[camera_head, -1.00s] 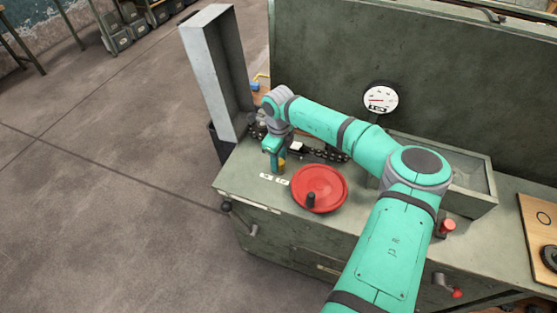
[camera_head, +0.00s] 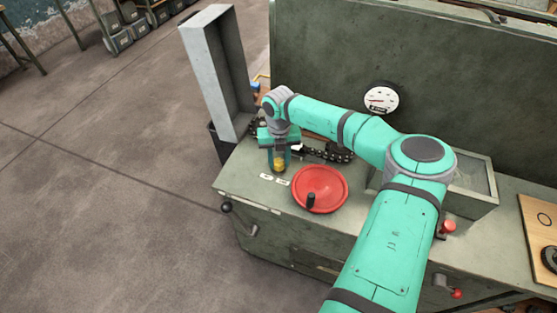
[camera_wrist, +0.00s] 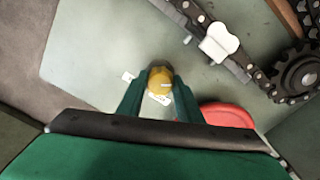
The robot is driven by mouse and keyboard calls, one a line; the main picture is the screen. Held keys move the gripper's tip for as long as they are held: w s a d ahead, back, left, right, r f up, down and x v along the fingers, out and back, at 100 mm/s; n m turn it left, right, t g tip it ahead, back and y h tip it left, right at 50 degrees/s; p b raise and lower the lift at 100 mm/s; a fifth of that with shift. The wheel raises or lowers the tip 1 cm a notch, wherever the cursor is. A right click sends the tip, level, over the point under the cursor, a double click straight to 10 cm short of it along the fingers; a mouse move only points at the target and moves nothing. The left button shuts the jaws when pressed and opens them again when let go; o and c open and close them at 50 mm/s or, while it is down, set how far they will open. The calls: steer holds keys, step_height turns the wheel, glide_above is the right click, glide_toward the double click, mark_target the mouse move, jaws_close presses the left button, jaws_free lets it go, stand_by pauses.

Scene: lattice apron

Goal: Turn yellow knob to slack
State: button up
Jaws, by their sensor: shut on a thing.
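The yellow knob (camera_head: 279,166) stands on the grey-green bench top near its left front, with two small white labels (camera_head: 283,182) beside it. In the wrist view the knob (camera_wrist: 160,78) is between the two teal fingers of my gripper (camera_wrist: 159,88). My gripper (camera_head: 279,164) comes down from above and is shut on the knob. The label writing is too small to read, and the knob's sides are partly hidden by the fingers.
A red handwheel (camera_head: 320,190) with a black handle is just right of the knob. A dark chain (camera_head: 325,153) lies behind it. A tall grey metal channel (camera_head: 213,75) stands at left, and a white dial gauge (camera_head: 381,98) is at the back.

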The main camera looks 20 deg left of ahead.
steer(key=m, duration=0.5)
steer(key=shift+w, duration=0.1)
steer(key=shift+m, duration=1.3)
steer(key=o, duration=1)
steer(key=shift+o, duration=0.2)
